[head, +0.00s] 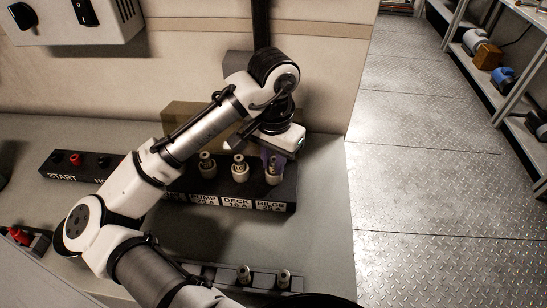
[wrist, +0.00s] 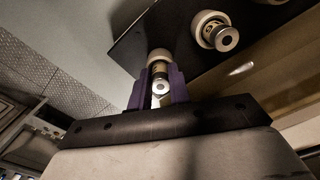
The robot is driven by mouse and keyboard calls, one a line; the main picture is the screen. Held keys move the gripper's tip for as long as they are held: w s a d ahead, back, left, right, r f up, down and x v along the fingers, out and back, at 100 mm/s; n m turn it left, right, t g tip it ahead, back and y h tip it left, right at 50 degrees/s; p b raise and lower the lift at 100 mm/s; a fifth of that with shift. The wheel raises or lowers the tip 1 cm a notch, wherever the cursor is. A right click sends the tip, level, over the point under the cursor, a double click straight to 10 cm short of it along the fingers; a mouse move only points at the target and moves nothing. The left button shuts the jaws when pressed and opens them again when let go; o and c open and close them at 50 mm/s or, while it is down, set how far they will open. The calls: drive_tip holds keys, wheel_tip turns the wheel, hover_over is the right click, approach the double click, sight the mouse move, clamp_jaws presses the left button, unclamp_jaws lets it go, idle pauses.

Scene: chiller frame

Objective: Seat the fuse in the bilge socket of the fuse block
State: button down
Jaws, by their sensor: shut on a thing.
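The black fuse block (head: 228,205) lies on the counter, with labels including DECK (head: 237,204) and BILGE (head: 270,206) at its right end. My gripper (head: 272,160) points down over the bilge position, its purple fingers shut on a fuse (head: 273,175). In the wrist view the fuse (wrist: 160,85) is between the purple fingers (wrist: 159,95), with the cream collar of the bilge socket (wrist: 160,54) around its far end. The fuse looks upright and in line with the socket. How deep it sits I cannot tell. Fuses stand in the deck socket (head: 239,172) and the socket left of it (head: 207,166).
A rack (head: 215,275) with spare fuses (head: 243,273) lies at the front of the counter. A black START panel (head: 75,168) is at the left. A brownish box (head: 190,118) stands behind the block, near the wall. Open floor (head: 430,190) lies to the right.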

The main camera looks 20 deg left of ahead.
sight(273, 160)
drive_tip(key=shift+f, duration=0.15)
drive_tip(key=c, duration=1.2)
unclamp_jaws()
drive_tip(key=shift+c, duration=0.2)
wheel_tip(273, 160, up, 14)
drive_tip(key=shift+f, duration=0.15)
